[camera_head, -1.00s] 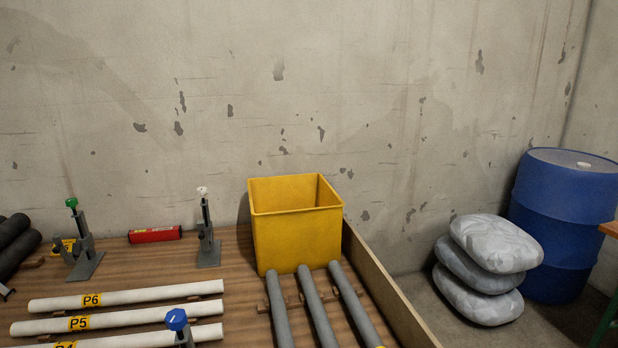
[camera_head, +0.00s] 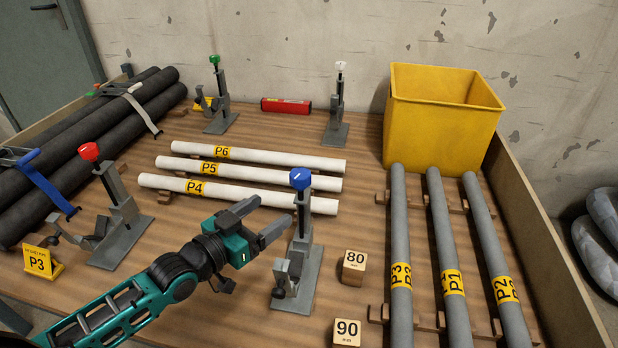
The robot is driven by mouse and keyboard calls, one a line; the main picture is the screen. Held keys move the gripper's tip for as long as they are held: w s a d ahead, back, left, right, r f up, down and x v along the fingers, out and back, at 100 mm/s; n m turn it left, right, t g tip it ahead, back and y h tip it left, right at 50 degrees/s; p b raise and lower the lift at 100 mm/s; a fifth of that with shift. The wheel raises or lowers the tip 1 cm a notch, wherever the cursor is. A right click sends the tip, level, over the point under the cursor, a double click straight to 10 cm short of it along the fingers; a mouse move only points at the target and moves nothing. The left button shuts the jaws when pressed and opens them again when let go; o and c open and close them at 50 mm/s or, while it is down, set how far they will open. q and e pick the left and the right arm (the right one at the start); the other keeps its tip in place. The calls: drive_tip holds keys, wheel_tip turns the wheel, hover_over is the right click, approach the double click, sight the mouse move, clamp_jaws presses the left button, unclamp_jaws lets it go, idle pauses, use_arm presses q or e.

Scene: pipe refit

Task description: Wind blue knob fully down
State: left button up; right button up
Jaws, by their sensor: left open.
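The blue knob (camera_head: 300,179) sits on top of the upright post of a grey clamp stand (camera_head: 303,246) in the middle of the bench. A white mark shows on the knob's top. My left gripper (camera_head: 265,220) is open and empty. Its fingers point right and up, just left of the stand's post and lower in the picture than the knob. The fingers look apart from the knob; whether one touches the post I cannot tell. My right gripper is out of view.
White pipes P4, P5 and P6 (camera_head: 258,155) lie behind the stand. Blocks marked 80 (camera_head: 354,268) and 90 (camera_head: 346,333) stand to its right, before grey pipes (camera_head: 453,250). A red-knob stand (camera_head: 118,215) is at left, a yellow bin (camera_head: 440,115) at back right.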

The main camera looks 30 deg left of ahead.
sight(306, 169)
use_arm(q)
drive_tip(key=shift+t, duration=0.4)
drive_tip(key=x, duration=0.4)
drive_tip(key=a+r+b+x, duration=0.1)
drive_tip(key=x, duration=0.3)
drive_tip(key=b+x, duration=0.1)
drive_tip(key=x, duration=0.3)
drive_tip(key=shift+w+a+r, duration=0.15)
drive_tip(key=shift+w+r, duration=0.25)
drive_tip(key=shift+w, duration=0.8)
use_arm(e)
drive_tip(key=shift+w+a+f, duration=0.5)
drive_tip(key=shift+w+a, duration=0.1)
use_arm(q)
drive_tip(key=shift+c, duration=0.3)
